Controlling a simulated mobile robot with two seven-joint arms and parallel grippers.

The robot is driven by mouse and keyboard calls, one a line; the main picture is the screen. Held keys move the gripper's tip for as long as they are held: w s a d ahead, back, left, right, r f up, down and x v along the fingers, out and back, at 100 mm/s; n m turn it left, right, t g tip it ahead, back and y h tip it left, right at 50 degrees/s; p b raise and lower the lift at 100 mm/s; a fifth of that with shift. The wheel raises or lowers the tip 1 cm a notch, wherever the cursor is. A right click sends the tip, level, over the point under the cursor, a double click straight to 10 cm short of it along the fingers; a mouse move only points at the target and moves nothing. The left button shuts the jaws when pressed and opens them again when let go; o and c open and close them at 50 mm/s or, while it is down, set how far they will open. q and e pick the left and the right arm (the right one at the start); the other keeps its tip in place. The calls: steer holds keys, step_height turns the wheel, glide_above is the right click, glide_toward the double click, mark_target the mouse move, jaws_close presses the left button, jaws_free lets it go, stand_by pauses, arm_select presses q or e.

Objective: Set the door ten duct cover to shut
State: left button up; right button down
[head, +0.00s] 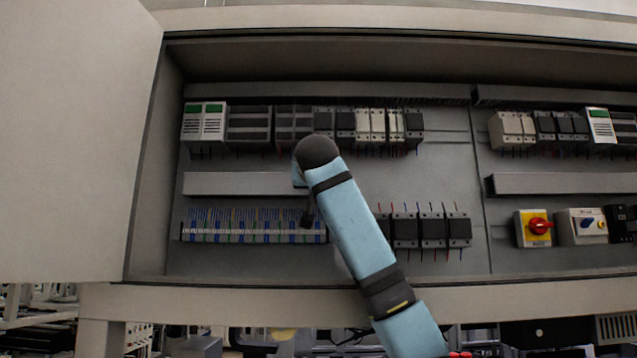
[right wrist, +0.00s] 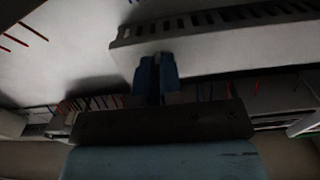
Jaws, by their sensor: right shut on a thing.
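A long grey duct cover (head: 238,184) runs level across the left bay of the open cabinet, between the upper and lower device rows. In the right wrist view the pale duct cover (right wrist: 215,52) slants across the top, with dark slots along its far side. My right gripper's blue fingers (right wrist: 155,78) are shut at the cover's near edge, on the cover. In the head view my right arm reaches in from below and hides the gripper and the cover's right part. I cannot tell how far the cover is seated. My left gripper is not in view.
The cabinet door (head: 75,140) stands open at the left. Terminal blocks (head: 240,226) with blue wires lie below the duct, and a row of modules (head: 370,125) lies above. A second duct (head: 560,184) and a red rotary switch (head: 538,227) are in the right bay.

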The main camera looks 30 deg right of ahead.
steer(key=c, duration=1.5)
jaws_free()
steer(key=shift+o, duration=1.1)
steer(key=shift+w+a, duration=0.25)
steer(key=b+v, duration=0.4)
steer(key=v, duration=1)
steer(key=shift+b, duration=0.3)
